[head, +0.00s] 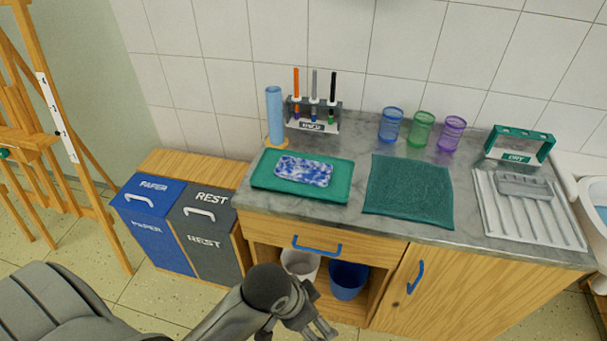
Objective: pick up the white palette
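A flat rounded slab (303,170), white with blotchy blue paint over its top, lies on a teal mat (262,180) on the left part of the grey counter. It is the only palette-like thing I see; no plain white palette shows. My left gripper (322,331) is low at the bottom edge, in front of the cabinet and below the counter top, well apart from the slab. Its fingertips are small and near the frame edge, so I cannot tell whether they are open. My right gripper is not in view.
Behind the slab stand a blue roll (275,115) and a brush rack (313,115). A dark green mat (408,190), several cups, a green "DRY" rack (520,145) and a ridged white tray (490,215) lie rightward. A blue drawer handle (317,247) juts out in front.

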